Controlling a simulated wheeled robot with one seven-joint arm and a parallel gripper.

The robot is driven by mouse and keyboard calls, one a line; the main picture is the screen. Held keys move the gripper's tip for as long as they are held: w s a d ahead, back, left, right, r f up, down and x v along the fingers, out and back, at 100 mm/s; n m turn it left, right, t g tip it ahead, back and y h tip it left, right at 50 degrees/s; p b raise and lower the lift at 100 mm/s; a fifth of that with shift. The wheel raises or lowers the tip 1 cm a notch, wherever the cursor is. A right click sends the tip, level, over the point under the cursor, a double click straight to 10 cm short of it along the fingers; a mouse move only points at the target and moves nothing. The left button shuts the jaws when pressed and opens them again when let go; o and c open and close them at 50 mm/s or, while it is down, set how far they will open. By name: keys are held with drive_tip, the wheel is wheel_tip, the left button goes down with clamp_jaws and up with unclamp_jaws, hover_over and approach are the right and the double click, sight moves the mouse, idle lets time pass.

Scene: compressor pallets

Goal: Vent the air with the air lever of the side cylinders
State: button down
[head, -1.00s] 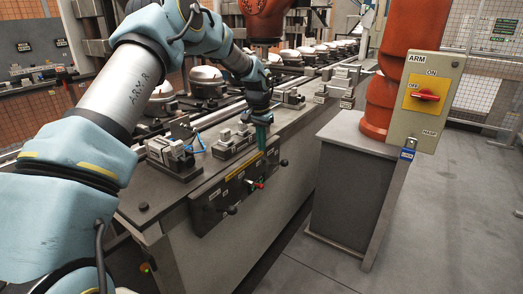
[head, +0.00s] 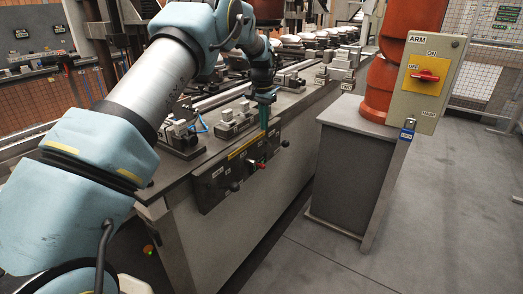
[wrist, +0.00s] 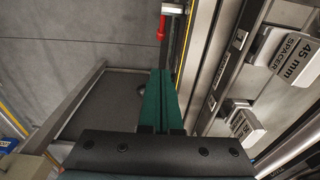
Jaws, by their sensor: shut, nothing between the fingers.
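A dark control panel (head: 222,186) is on the side of the bench, below its top edge. It carries a red-handled lever (head: 262,166) near its middle and black knobs, one at the lower left (head: 234,186) and one at the right end (head: 285,143). Its labels are too small to read, so I cannot tell which one is the air lever of the side cylinders. My gripper (head: 266,124) points down with teal fingers shut and empty, above the red lever at the bench edge. In the wrist view the red lever (wrist: 163,27) shows beyond the fingertips (wrist: 160,75), apart from them.
Clamp blocks (head: 232,122) stand on the bench top, close behind my gripper. The wrist view shows a 45 mm spacer block (wrist: 294,62). A grey pedestal (head: 352,150) with an ARM switch box (head: 428,85) stands to the right. The floor between is clear.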

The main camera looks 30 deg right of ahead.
drive_tip(key=p, duration=0.2)
hover_over(261, 165)
drive_tip(key=w+d, duration=0.2)
drive_tip(key=d, duration=0.1)
wheel_tip(261, 165, down, 10)
drive_tip(key=shift+s+a+f+p, duration=0.35)
drive_tip(key=shift+a+f, duration=0.1)
drive_tip(key=shift+a, duration=0.1)
drive_tip(key=shift+s+a+f+p, duration=0.2)
drive_tip(key=shift+a+f+p, duration=0.2)
drive_tip(key=shift+a, duration=0.1)
drive_tip(key=shift+s+a+f, duration=0.15)
drive_tip(key=shift+a+f, duration=0.15)
drive_tip(key=shift+f, duration=0.3)
